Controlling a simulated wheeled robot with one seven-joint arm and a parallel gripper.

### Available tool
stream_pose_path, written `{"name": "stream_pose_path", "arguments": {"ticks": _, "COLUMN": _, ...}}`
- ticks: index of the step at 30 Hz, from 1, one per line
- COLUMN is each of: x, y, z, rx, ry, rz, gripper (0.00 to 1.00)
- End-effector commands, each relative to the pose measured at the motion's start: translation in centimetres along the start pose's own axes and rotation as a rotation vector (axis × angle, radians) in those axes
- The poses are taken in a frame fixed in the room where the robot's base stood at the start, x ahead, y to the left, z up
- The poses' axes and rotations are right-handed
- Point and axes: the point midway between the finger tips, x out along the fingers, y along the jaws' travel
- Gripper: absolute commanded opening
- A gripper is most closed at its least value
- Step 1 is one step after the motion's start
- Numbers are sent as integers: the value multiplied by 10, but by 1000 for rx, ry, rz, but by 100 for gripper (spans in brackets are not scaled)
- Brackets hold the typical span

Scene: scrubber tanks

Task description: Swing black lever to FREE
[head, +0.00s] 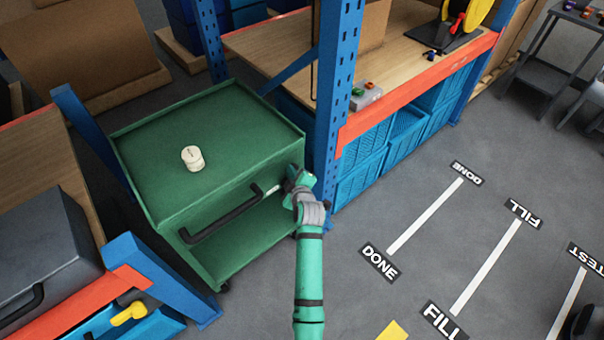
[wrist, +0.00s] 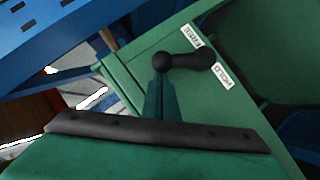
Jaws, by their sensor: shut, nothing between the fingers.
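The black lever (wrist: 187,62) shows in the wrist view on the green cart's side. It has a round ball at its left end and a thicker right end close to the white FREE label (wrist: 191,35) and HOLD label (wrist: 222,77). The right end lies nearer HOLD. My gripper (wrist: 159,80) is shut and empty, its green fingertips just below the ball; I cannot tell whether they touch it. In the head view my gripper (head: 293,178) is at the right end of the green cart (head: 235,130) and hides the lever.
The cart's black push handle (head: 222,220) is left of my gripper. A blue rack post (head: 338,90) stands close on the right. A pale round object (head: 193,158) sits on the cart top. Blue crates (head: 365,165) fill the shelf. Marked floor at right is mostly open.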

Motion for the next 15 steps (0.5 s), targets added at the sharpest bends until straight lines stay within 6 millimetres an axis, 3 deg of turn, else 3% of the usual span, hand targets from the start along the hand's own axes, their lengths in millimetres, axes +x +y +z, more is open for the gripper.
{"name": "stream_pose_path", "arguments": {"ticks": 15, "x": 4, "y": 6, "z": 7, "rx": -1, "ry": -2, "rz": 1, "gripper": 0}}
